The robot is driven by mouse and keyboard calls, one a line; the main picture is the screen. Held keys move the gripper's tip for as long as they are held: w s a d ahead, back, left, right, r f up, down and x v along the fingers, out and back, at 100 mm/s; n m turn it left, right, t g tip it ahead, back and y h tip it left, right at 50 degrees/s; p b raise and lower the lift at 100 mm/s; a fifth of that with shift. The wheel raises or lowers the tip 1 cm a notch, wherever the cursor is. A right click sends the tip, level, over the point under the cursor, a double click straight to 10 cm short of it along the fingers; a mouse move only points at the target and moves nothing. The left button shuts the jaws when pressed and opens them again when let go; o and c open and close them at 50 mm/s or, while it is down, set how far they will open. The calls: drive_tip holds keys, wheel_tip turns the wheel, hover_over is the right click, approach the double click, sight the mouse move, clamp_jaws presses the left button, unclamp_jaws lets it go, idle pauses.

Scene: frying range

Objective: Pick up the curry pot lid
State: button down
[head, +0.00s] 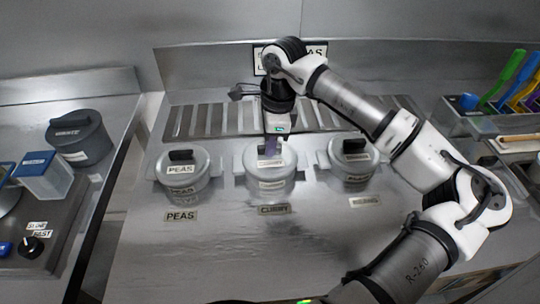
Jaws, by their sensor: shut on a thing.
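The curry pot (267,184) stands in the middle of three grey pots on the steel counter, with a CURRY label on the counter in front of it. Its grey lid (254,158) sits on top or very close above it; I cannot tell if there is a gap. My gripper (271,148) points down from above and is shut on the lid's handle, which is mostly hidden by the fingers.
The peas pot (181,171) stands to the left and another lidded pot (353,160) close to the right. A slotted rack (210,121) lies behind. A dark grey pot (80,140) and a blue-lidded container (44,175) stand far left. The front counter is clear.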

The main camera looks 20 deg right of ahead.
drive_tip(key=shift+r, duration=0.15)
wheel_tip(320, 180, up, 24)
drive_tip(key=p, duration=0.1)
idle(0.9)
drive_tip(key=shift+r, duration=0.1)
